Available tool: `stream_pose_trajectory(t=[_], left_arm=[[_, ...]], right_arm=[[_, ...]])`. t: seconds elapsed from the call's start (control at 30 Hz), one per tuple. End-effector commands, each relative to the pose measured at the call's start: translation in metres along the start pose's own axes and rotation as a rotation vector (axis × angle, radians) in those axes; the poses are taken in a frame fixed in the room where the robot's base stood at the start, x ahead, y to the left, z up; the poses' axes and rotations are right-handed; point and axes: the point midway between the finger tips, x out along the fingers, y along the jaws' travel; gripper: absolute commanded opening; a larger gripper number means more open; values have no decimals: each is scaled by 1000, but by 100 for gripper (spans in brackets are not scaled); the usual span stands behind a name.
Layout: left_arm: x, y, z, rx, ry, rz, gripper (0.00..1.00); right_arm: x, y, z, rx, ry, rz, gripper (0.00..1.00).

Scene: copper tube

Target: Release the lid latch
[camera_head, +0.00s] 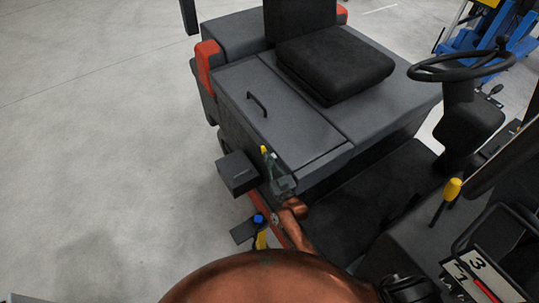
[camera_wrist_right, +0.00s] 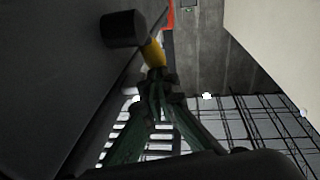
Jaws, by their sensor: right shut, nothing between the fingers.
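The lid (camera_head: 285,105) is a grey panel with a black handle (camera_head: 258,103) on the vehicle's side, left of the seat; it lies closed. A small yellow-tipped lever (camera_head: 264,150), which looks like the latch, stands at the lid's lower front edge. In the right wrist view a yellow part (camera_wrist_right: 153,52) shows just beyond the fingertips, beside a dark cylinder. My right gripper (camera_head: 273,165) is shut and empty, close to the yellow part; I cannot tell whether they touch. My left gripper is out of view.
A dark box (camera_head: 237,173) juts out left of the right gripper. A blue-topped yellow part (camera_head: 259,220) is below it. The seat (camera_head: 335,62), steering wheel (camera_head: 462,66) and a yellow knob (camera_head: 453,188) lie to the right. The floor (camera_head: 100,150) at left is clear.

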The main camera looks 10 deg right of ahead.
Motion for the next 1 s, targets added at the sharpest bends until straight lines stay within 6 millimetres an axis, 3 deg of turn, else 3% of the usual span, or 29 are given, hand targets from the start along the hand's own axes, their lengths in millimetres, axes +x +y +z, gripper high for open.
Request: stream_pose_trajectory(t=[0.17,0.7,1.0], left_arm=[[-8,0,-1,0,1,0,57],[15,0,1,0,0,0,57],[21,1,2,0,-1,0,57]], right_arm=[[11,-3,2,-1,1,-2,0],[36,-9,19,0,4,-2,0],[41,-9,24,0,4,-2,0]])
